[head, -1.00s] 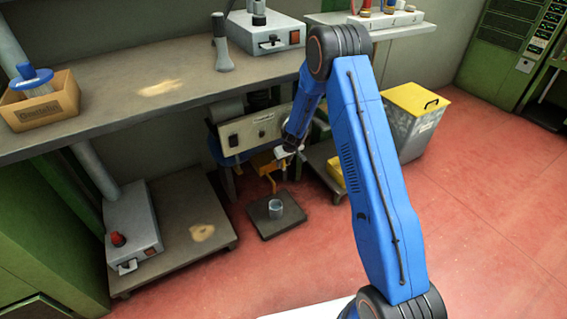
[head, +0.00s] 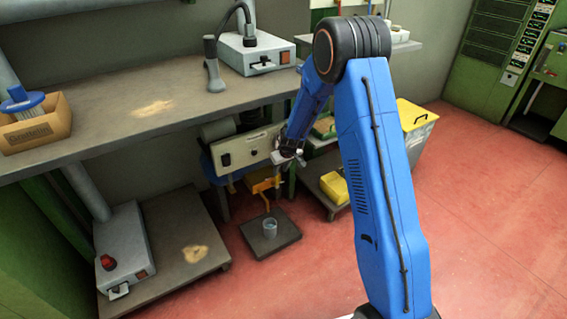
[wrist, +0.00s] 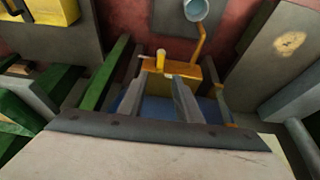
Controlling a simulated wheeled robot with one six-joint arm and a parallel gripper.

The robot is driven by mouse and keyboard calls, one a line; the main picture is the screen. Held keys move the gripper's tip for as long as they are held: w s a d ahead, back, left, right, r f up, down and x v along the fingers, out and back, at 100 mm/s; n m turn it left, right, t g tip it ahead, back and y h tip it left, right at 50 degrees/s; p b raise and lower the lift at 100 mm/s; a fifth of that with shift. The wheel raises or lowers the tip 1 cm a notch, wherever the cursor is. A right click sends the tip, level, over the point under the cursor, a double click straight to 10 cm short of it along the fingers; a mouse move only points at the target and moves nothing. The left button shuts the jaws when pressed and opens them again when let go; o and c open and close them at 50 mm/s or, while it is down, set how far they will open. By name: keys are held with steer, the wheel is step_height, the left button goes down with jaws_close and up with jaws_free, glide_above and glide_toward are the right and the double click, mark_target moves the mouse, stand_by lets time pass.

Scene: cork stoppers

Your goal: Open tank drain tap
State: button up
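The yellow-orange drain tap (head: 263,184) sticks out low under the tank's pale front panel (head: 245,150), below the bench. In the wrist view its orange body (wrist: 188,70) shows with an upright yellow stub (wrist: 160,60) and a bent spout pipe. A light-blue cup (head: 269,227) stands on a dark plate (head: 258,244) on the floor below the spout; it also shows in the wrist view (wrist: 196,9). My gripper (head: 290,158) is at the tap's upper right in the head view. Its two fingers (wrist: 159,80) are apart and empty, with the stub beyond and between their tips. Contact cannot be told.
The bench top (head: 110,105) overhangs the tap area. A low shelf with a grey box (head: 125,250) is at left. A yellow block (head: 333,188) on a low stand and a yellow-lidded bin (head: 415,115) are at right. Red floor is free further right.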

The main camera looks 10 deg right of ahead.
steer(key=v, duration=0.6)
steer(key=shift+r, duration=0.3)
steer(key=shift+s+d, duration=0.1)
steer(key=shift+s, duration=0.05)
